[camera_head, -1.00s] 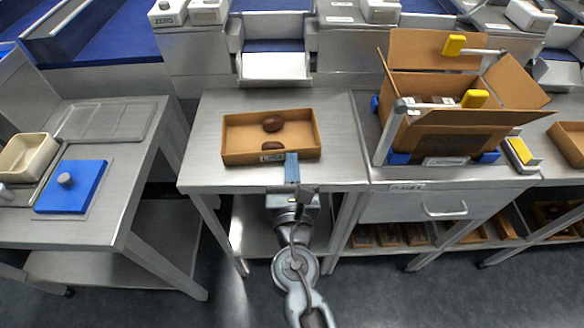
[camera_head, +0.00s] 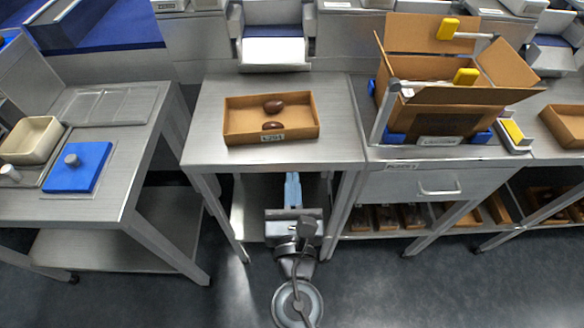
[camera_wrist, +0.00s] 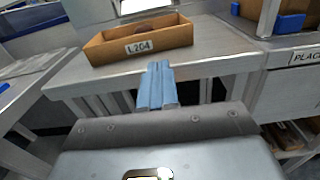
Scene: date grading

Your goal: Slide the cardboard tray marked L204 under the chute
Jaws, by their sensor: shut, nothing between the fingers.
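The cardboard tray (camera_head: 298,134) lies on the middle steel table with two brown dates (camera_head: 273,106) in it. Its front label reads L204 in the wrist view (camera_wrist: 178,38). The chute (camera_head: 275,52), with a pale lip, is behind the tray and roughly in line with it; a strip of bare tabletop shows between them. My gripper (camera_head: 293,177) is shut and empty, just off the table's front edge and apart from the tray. In the wrist view its blue fingers (camera_wrist: 157,74) are together, pointing toward the tray's front wall.
A large open carton (camera_head: 440,96) with yellow-tipped parts around it stands on the right table. A blue lidded item (camera_head: 78,170) and a cream bin (camera_head: 30,143) are on the left table. The tabletop (camera_head: 212,130) beside the tray is clear.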

